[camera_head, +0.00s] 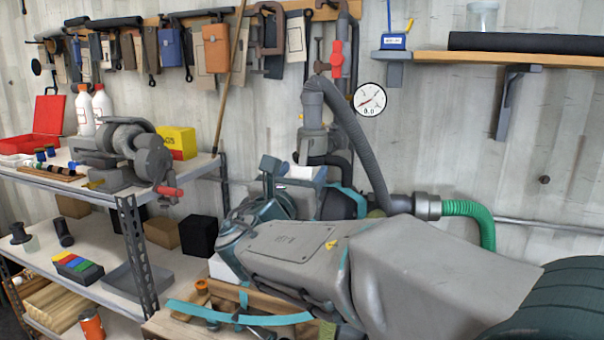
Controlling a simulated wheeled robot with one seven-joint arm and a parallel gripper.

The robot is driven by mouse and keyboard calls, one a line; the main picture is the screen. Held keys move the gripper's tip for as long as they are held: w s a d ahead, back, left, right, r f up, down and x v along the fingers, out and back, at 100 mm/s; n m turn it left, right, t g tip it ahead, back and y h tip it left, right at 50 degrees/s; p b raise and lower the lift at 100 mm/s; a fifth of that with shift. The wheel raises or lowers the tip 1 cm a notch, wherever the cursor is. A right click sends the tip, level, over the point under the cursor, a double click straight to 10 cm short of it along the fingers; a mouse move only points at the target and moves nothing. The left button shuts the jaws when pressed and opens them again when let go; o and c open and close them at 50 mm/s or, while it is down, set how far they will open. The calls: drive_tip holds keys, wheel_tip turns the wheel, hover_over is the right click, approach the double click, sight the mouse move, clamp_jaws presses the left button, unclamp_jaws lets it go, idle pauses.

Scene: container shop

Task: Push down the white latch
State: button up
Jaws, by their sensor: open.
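My gripper (270,182) is left of the picture's middle, just past the teal wrist of my arm, and it is partly hidden. It appears open and empty, but its fingertips are hard to make out. A small white-topped block (304,173) shows just right of it, in front of the grey pipe fitting (315,140). I cannot tell whether this block is the white latch or part of it. No other latch shape is clear. My grey arm hides much of what lies below and behind it. I cannot tell whether my gripper touches the block.
A grey hose (360,150) arches down to a coupling with a green hose (467,209). A pressure gauge (369,99) hangs on the wall. A metal shelf (140,265) with a vise (125,155) stands left. A wooden pole (230,75) leans close by.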

drive_tip(key=b+v, duration=0.2)
drive_tip(key=v, duration=1.1)
drive_tip(key=shift+s, duration=0.2)
drive_tip(key=s+d+f+m+g+h, duration=0.2)
drive_tip(key=d+f+m+g, duration=1.05)
drive_tip(key=d, duration=0.55)
drive_tip(key=s+d+f+m+g+y, duration=0.1)
drive_tip(key=s+f+m+g+y, duration=0.1)
drive_tip(key=s+f+m+y, duration=0.2)
drive_tip(key=s+d+f+m+g+y, duration=0.1)
drive_tip(key=s+f+m+y, duration=0.4)
drive_tip(key=f+m, duration=0.5)
drive_tip(key=s+m, duration=0.2)
drive_tip(key=m, duration=0.3)
drive_tip(key=shift+f+m+g+p, duration=0.25)
drive_tip(key=shift+m+g+p, duration=0.1)
